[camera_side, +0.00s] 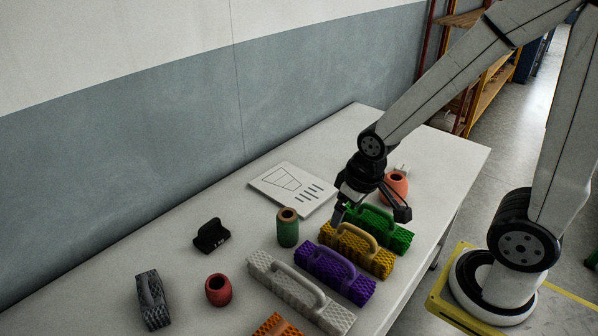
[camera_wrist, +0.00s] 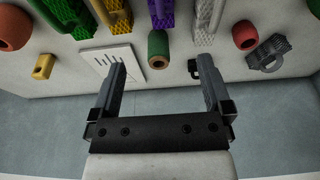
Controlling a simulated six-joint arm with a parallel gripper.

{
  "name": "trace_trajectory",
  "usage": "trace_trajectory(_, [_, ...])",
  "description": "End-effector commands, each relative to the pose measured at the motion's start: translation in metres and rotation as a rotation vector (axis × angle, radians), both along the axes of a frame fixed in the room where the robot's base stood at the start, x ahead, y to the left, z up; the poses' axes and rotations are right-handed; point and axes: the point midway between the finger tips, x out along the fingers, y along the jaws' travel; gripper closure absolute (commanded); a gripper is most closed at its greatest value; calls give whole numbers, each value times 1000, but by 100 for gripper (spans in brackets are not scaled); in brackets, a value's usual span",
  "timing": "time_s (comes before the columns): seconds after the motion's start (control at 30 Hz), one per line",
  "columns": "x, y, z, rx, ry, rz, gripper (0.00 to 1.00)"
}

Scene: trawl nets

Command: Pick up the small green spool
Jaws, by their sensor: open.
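The small green spool (camera_side: 287,230) stands upright on the white table, with a tan top that has a dark hole. In the wrist view the green spool (camera_wrist: 158,46) shows beyond the fingertips, between the two fingers in the picture. My gripper (camera_side: 371,212) is open and empty. In the side view it is above the green and yellow net bundles, to the right of the spool and apart from it. In the wrist view my gripper (camera_wrist: 158,62) shows both fingers spread wide.
Net bundles in green (camera_side: 385,230), yellow (camera_side: 354,249), purple (camera_side: 334,273) and white (camera_side: 298,293) lie in a row. A white card (camera_side: 292,188) lies behind the spool. Also on the table are a red float (camera_side: 218,290), a black block (camera_side: 211,236) and a grey brush-like piece (camera_side: 152,300).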

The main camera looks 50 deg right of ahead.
Motion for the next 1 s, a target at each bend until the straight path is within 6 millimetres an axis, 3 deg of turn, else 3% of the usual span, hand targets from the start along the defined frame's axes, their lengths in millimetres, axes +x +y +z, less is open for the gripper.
trace_trajectory(0.27, [1, 0, 8, 0, -4, 0, 0])
trace_trajectory(0.8, [1, 0, 52, 2, -2, -4, 0])
trace_trajectory(1.0, [2, -2, 46, 69, 51, -130, 0])
